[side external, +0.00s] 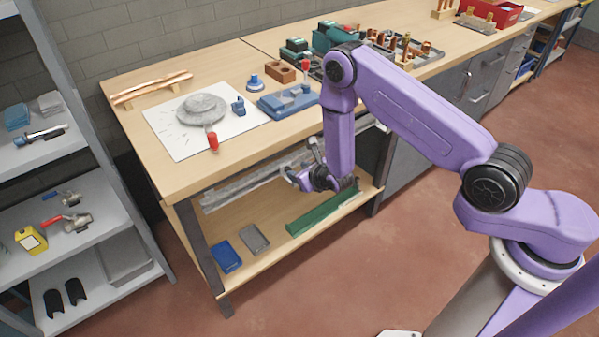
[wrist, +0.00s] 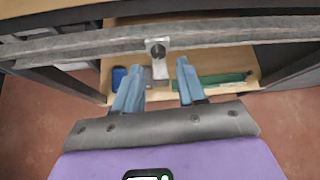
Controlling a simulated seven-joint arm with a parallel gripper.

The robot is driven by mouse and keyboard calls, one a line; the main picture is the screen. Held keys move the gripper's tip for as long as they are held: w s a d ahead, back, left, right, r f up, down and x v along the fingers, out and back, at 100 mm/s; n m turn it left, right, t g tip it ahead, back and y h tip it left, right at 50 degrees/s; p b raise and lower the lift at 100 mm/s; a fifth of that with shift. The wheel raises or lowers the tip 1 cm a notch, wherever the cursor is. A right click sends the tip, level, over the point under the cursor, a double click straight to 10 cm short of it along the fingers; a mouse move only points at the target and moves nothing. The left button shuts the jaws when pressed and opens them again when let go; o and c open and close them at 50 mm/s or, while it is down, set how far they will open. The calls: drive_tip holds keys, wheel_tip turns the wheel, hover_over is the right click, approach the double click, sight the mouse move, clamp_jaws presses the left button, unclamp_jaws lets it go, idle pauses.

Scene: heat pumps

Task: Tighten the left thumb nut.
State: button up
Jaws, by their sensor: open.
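A small dark round knob, which looks like a thumb nut (wrist: 157,50), sits on a light metal bracket (wrist: 160,70) at a grey rail (wrist: 80,44) in the wrist view. I cannot tell whether it is the left one; no other nut shows clearly. The rail (side external: 245,184) also runs below the bench's front edge in the side view. My gripper (wrist: 160,66) is open, with one blue finger to each side of the bracket in the picture and the knob just beyond the tips. Contact does not show. In the side view my gripper (side external: 305,166) is at the rail's right part, and the knob cannot be made out.
The wooden bench top (side external: 180,175) overhangs the rail. The lower shelf (side external: 270,245) holds a blue bin (side external: 226,257), a grey bin (side external: 254,239) and a green channel (side external: 320,208). A grey shelf rack (side external: 80,180) stands at left. Open floor lies in front.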

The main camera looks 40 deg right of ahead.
wheel_tip(320, 180, up, 5)
drive_tip(key=n+t+h, duration=0.2)
drive_tip(key=n, duration=0.1)
approach(290, 169)
drive_tip(key=w+f, duration=0.2)
drive_tip(key=w, duration=0.1)
drive_tip(key=shift+d+x, duration=0.15)
drive_tip(key=shift+x, duration=1.2)
drive_tip(key=shift+d+x, duration=0.15)
drive_tip(key=shift+x, duration=1.25)
drive_tip(key=shift+r+h, duration=0.25)
drive_tip(key=shift+h, duration=0.05)
